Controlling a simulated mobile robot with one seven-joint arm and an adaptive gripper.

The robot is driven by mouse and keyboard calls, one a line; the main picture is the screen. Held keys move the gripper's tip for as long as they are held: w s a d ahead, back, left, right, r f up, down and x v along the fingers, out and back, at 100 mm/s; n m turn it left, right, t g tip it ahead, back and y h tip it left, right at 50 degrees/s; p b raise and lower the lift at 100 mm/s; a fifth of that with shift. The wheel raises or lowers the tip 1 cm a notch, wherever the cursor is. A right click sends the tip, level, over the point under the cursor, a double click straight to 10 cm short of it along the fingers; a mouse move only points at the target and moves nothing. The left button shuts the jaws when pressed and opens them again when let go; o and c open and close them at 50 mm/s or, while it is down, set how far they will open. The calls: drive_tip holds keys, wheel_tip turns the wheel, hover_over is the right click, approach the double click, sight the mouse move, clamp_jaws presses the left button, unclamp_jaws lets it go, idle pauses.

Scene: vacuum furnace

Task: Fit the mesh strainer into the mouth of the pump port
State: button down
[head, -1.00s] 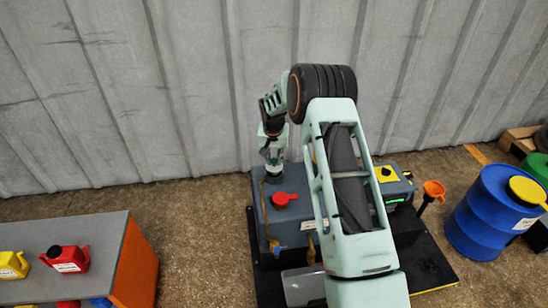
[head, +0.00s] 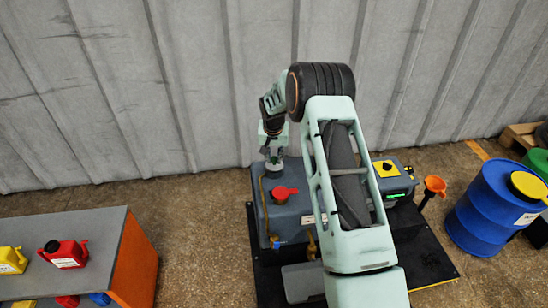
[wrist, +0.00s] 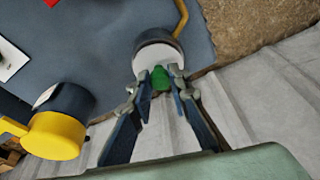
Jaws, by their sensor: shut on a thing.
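My gripper (wrist: 160,88) is shut on a small green piece (wrist: 160,78), which looks like the grip of the mesh strainer. No mesh can be made out. Directly beyond the fingertips is a round, pale-rimmed port (wrist: 157,50) on the grey pump body. The green piece overlaps its near edge in the wrist view; I cannot tell whether the strainer sits in the mouth or just above it. In the head view my gripper (head: 274,158) points down over the port at the pump's back left corner.
A red-handled part (head: 284,193) and brass pipe (head: 264,212) are close by on the pump. A yellow cap (wrist: 55,135) shows in the wrist view. The ribbed wall (head: 180,90) is close behind. A blue drum (head: 490,212) stands right; a bench (head: 100,240) stands left.

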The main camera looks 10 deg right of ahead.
drive_tip(key=shift+f, duration=0.25)
drive_tip(key=c, duration=1.7)
unclamp_jaws()
drive_tip(key=shift+c, duration=0.2)
drive_tip(key=v, duration=1.2)
